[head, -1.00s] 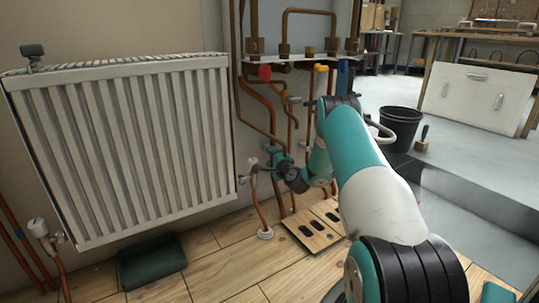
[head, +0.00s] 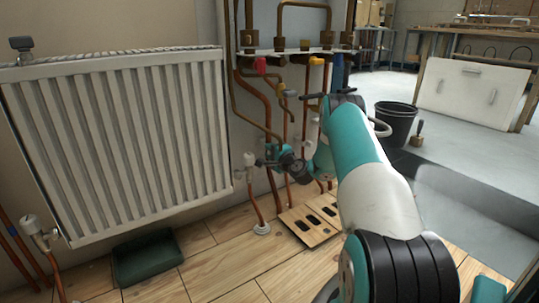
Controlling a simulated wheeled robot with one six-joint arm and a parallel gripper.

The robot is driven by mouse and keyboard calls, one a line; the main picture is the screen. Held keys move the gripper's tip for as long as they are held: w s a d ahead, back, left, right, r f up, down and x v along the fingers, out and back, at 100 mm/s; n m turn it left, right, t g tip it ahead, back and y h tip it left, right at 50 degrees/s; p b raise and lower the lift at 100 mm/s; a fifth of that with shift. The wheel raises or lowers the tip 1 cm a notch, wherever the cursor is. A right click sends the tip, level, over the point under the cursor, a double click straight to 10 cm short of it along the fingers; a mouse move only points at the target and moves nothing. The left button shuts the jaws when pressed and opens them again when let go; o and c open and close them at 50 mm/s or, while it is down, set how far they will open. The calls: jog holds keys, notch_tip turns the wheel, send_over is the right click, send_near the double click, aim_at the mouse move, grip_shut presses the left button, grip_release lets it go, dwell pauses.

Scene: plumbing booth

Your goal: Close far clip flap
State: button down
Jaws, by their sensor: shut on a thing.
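My gripper (head: 264,162) is small and dark at the end of my teal and white arm. It reaches left among the copper pipes just right of the radiator, close to a white valve head (head: 250,160). Its jaws are shut on a small part there, too small and dark to make out. Copper pipes (head: 262,97) run down the wall behind it. The far clip and its flap cannot be told apart from the pipes at this size, and my forearm hides part of the area to the right.
A white radiator (head: 120,140) hangs close on the left. A pipe shelf (head: 290,51) with coloured valve handles is above. A slotted board (head: 312,224) and a dark green pad (head: 147,257) lie on the wooden floor. A black bucket (head: 395,125) stands at right.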

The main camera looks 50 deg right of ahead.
jog(key=shift+s+d+f+n+y+b, duration=0.1)
jog(key=shift+d+n+y+b, duration=0.1)
jog(key=shift+n+y, duration=0.75)
jog(key=shift+d+r+n+y+b, duration=0.15)
jog(key=shift+n+y, duration=0.35)
jog(key=shift+y, duration=0.9)
jog(key=shift+s+d+f+n+y+b, duration=0.1)
jog(key=shift+d+f+n+y+b, duration=0.1)
jog(key=shift+n+y, duration=0.75)
jog(key=shift+y, duration=0.5)
jog(key=c, duration=1)
grip_release()
jog(key=shift+w, duration=0.1)
jog(key=shift+o, duration=0.2)
